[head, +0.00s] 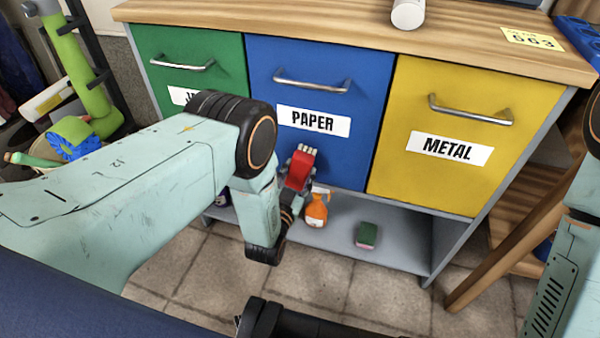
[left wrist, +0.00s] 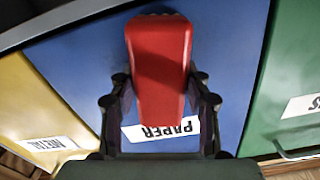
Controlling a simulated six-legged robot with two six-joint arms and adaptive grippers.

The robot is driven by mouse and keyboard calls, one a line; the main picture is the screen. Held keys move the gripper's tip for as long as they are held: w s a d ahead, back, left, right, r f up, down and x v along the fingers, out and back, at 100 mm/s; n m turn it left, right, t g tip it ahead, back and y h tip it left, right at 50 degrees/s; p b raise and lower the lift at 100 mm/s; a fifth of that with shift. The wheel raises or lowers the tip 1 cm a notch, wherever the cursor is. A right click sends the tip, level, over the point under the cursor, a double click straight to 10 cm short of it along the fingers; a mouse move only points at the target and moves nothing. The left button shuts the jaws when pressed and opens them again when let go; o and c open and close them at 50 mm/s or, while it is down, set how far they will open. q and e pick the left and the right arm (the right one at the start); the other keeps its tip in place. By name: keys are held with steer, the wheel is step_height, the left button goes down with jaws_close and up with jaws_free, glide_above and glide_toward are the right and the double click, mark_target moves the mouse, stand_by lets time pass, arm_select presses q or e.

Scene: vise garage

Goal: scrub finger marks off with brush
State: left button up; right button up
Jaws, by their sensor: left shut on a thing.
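My left gripper (head: 291,198) is shut on a red brush (head: 300,170), held in front of the lower part of the blue PAPER drawer front (head: 330,165). Pale bristles show at the brush's top end. In the left wrist view the red brush (left wrist: 160,65) lies between the two dark fingers of the left gripper (left wrist: 160,105) and covers part of the upside-down PAPER label (left wrist: 185,128). I cannot tell whether the bristles touch the drawer. No finger marks can be made out. My right gripper does not show.
A green drawer (head: 190,50) and a yellow METAL drawer (head: 470,175) flank the blue one, each with a protruding handle. An orange spray bottle (head: 316,209) and a green sponge (head: 367,235) rest on the low grey shelf (head: 400,245). A wooden top (head: 350,25) runs above.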

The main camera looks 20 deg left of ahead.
arm_select(q)
steer(key=shift+s+a+r+p, duration=0.15)
steer(key=shift+s+r+p, duration=0.05)
steer(key=shift+s+p, duration=0.95)
steer(key=shift+s, duration=0.8)
steer(key=shift+s+f+p, duration=0.15)
steer(key=shift+s+p, duration=0.2)
steer(key=shift+s, duration=0.6)
steer(key=shift+s, duration=0.1)
steer(key=s+p, duration=0.1)
steer(key=s, duration=0.1)
steer(key=shift+s, duration=0.35)
